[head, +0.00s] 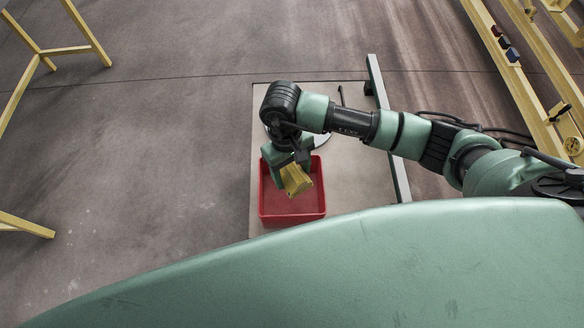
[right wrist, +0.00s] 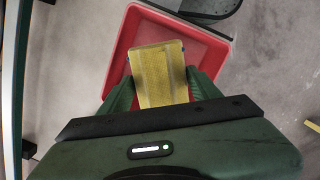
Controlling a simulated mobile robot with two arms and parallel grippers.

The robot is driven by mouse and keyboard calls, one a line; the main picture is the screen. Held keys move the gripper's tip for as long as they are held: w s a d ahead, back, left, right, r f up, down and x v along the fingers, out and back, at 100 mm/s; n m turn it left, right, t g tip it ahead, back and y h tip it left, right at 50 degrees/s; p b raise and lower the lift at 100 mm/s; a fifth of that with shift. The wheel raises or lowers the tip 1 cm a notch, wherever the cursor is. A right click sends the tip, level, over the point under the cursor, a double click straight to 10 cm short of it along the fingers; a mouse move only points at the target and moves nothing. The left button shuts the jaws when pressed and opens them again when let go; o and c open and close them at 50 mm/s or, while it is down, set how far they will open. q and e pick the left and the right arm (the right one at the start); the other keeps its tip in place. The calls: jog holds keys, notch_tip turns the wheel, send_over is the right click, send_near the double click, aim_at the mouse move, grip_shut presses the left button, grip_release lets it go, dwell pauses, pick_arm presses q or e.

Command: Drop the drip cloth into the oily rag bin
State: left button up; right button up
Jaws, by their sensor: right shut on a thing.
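The drip cloth is a yellow folded piece (head: 295,179) in the head view, and it also fills the middle of the right wrist view (right wrist: 160,72). My right gripper (head: 291,168) is shut on it, with one green finger on each side in the right wrist view (right wrist: 162,91). The oily rag bin is a red open-topped box (head: 291,216); its red rim and floor also show in the right wrist view (right wrist: 212,50). The cloth is held over the bin opening. How high it is above the bin floor I cannot tell. My left gripper is not in view.
The bin stands on a pale board or mat (head: 357,165) on the grey floor. A round dark-rimmed thing (right wrist: 208,6) is beside the bin. Yellow frames (head: 66,50) stand at left, and yellow rails (head: 540,90) run along the right.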

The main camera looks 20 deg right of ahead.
notch_tip(320, 180, down, 9)
jog(key=b, duration=0.7)
jog(key=shift+f, duration=0.15)
jog(key=o, duration=1.8)
jog(key=shift+c, duration=0.2)
jog(key=r, duration=0.5)
jog(key=w+r+b, duration=0.1)
jog(key=r, duration=0.2)
jog(key=shift+w+a, duration=0.1)
jog(key=shift+a, duration=0.1)
jog(key=shift+f, duration=0.15)
